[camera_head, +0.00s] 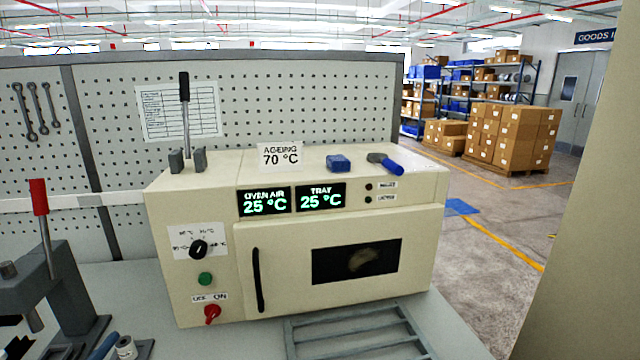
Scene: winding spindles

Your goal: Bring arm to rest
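Neither of my grippers nor my arms shows in the head view. A cream bench oven (210,255) stands on the grey bench, its door (290,300) shut, with a dark window in which a pale shape is dimly visible. Its displays (293,199) read oven air 25 °C and tray 25 °C. A dial (198,249), a green button (205,279) and a red switch (212,313) sit on its left front. A card on top reads ageing 70 °C.
On the oven top are a black-handled upright tool (185,110) between grey blocks, a blue block (338,163) and a blue-handled tool (385,163). A red-handled press (60,280) stands left. A slatted grey rack (355,332) lies in front. A pegboard (300,90) rises behind.

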